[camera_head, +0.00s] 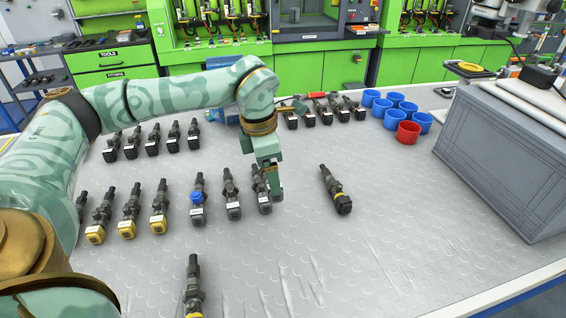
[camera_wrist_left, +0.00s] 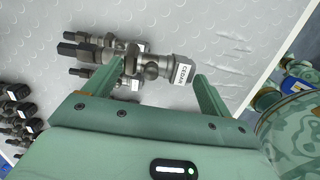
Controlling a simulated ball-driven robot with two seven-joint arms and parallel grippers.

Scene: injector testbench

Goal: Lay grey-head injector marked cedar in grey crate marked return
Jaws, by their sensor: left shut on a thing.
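The grey-head injector marked cedar (camera_wrist_left: 155,66) lies between the fingers of my left gripper (camera_wrist_left: 172,82) in the left wrist view; its white label reads CEDAR. In the head view my left gripper (camera_head: 270,180) is down at the right end of the middle injector row, shut on this injector (camera_head: 262,192). The fingers partly hide its body. A large grey crate (camera_head: 505,165) stands at the right edge of the table; I see no return mark on it. My right gripper is not in view.
A lone dark injector (camera_head: 337,190) lies between the gripper and the crate. Blue cups (camera_head: 383,108) and a red cup (camera_head: 408,133) are behind. The front right is clear.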

